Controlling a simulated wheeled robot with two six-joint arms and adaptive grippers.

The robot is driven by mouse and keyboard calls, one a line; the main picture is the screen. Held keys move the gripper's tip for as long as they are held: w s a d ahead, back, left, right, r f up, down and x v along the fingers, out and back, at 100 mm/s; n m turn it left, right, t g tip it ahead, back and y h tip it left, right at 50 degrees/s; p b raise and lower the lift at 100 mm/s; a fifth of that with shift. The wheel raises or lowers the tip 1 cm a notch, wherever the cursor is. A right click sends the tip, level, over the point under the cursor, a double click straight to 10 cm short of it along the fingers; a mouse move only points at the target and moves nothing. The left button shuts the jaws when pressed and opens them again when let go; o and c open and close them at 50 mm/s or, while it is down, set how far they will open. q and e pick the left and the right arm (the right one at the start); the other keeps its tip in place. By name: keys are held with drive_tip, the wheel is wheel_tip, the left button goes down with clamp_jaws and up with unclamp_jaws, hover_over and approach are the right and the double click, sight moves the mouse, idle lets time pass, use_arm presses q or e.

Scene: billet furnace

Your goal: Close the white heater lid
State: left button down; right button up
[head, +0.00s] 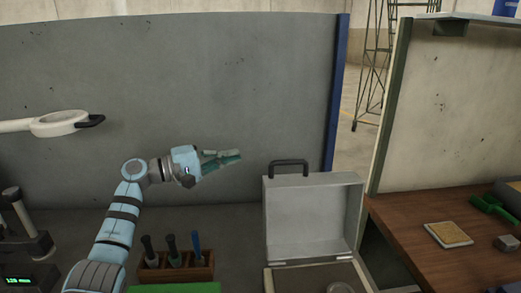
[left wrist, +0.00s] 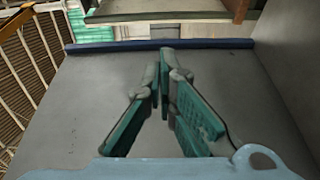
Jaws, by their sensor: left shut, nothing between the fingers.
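The white heater lid (head: 311,212) stands upright and open, with a dark handle (head: 289,164) on its top edge. Below it, the heater's body (head: 283,281) is cut off by the bottom of the head view, and part of a round light thing shows inside. My left gripper (head: 238,156) is shut and empty, in the air to the left of the lid and a little higher, not touching it. In the left wrist view its fingertips (left wrist: 164,62) meet in front of the grey panel. The lid does not show there. My right gripper is not in view.
A wooden rack (head: 176,271) with several tools stands left of the heater. A white ring-shaped thing (head: 60,124) with a black handle is at left. A wooden table (head: 415,228) at right holds a green scoop (head: 490,207). The grey panel (head: 230,80) stands behind.

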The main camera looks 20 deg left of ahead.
use_arm(q)
drive_tip(key=s+d+p+x, duration=0.1)
drive_tip(key=p+x, duration=0.1)
drive_tip(key=x, duration=0.7)
drive_tip(key=s, duration=0.1)
drive_tip(key=s+d+p, duration=0.1)
drive_tip(key=s, duration=0.1)
drive_tip(key=shift+s+d+r, duration=0.15)
drive_tip(key=shift+s+r, duration=0.1)
drive_tip(key=shift+r, duration=0.05)
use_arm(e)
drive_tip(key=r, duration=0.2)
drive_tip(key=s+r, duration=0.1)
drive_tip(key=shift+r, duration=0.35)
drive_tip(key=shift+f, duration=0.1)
